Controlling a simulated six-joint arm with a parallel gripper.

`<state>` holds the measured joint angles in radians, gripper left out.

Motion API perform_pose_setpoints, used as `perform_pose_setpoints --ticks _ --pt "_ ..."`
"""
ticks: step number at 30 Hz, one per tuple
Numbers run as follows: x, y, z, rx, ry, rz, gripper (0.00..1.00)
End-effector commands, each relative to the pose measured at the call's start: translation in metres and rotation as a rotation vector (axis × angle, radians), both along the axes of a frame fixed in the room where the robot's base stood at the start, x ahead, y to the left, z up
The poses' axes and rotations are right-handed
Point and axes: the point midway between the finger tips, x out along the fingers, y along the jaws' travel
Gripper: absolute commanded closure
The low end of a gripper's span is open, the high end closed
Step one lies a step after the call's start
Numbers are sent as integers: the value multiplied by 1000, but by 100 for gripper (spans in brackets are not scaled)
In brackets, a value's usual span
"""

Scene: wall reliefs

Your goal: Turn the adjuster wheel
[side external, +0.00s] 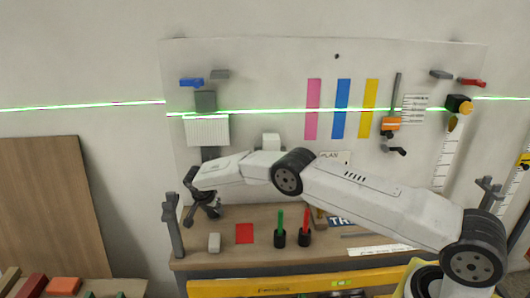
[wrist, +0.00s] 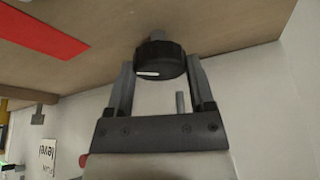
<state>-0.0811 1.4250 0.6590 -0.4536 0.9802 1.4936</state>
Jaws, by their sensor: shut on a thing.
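The adjuster wheel (wrist: 158,60) is a dark ribbed knob with a white mark on its face, seen at the top middle of the wrist view. It sits on a short grey stem that meets the wooden surface. My gripper (wrist: 162,72) has one finger on each side of the wheel and is shut on it. In the side view my gripper (side external: 204,206) is at the left end of the bench, and I cannot pick out the wheel from the dark fingers there.
A grey post (side external: 173,225) stands close left of my gripper. The white board (side external: 255,65) rises behind.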

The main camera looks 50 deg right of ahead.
Motion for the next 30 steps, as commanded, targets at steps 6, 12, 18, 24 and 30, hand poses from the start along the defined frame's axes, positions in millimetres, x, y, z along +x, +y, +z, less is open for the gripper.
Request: perform_pose_setpoints --ticks 6,12,18,24,30 --pt "1 1 -2 2 -2 -76 90" --pt "2 1 -2 1 -3 -141 90" --pt "4 1 -2 2 -5 -201 90" --pt "4 1 -1 2 -9 -247 90" --pt "3 1 -1 3 -9 -273 90"
